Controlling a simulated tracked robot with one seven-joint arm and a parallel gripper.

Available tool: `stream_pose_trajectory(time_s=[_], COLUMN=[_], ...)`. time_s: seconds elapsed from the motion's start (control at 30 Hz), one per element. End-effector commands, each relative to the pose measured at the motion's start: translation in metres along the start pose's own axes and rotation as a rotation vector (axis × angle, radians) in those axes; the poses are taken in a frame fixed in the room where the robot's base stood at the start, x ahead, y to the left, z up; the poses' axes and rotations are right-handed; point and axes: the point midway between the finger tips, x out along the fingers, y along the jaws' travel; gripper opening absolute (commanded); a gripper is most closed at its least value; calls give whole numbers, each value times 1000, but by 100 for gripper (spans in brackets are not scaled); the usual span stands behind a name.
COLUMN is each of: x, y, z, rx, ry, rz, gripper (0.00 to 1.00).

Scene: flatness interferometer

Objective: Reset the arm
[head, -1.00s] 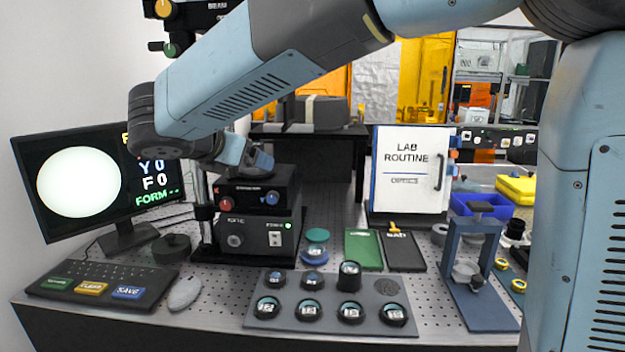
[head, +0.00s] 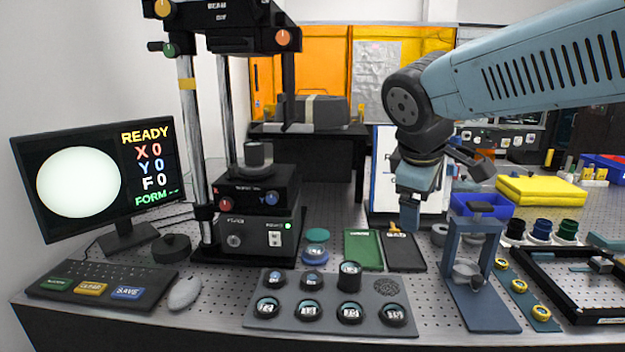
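My gripper (head: 410,215) hangs from my arm at the right of centre, pointing down in front of the white lab routine board (head: 380,185). It is above the dark flat pad (head: 405,252) and left of the blue stand (head: 472,262). Its fingers are seen edge-on, so I cannot tell whether they are open or shut. No held thing shows at its tip. The interferometer (head: 245,225) stands at the left, with a dark round part (head: 258,155) on its top. The monitor (head: 95,180) shows READY, X 0, Y 0, F 0.
A grey tray (head: 258,322) with several round optics lies at the front. A keyboard (head: 95,283) and mouse (head: 185,292) are at the left.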

Motion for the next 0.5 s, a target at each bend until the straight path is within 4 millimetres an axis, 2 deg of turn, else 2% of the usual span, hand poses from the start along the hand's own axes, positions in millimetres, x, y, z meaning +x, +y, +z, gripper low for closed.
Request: stream_pose_trajectory(time_s=[0.03,0.2,0.33,0.5], x=[1,3,4,5], y=[-3,-20,-33,-45], z=[16,55,76,89], rx=[106,465,713,925], ry=[14,72,115,157], rz=[-18,-85,-126,-160], gripper=[88,88,88,88])
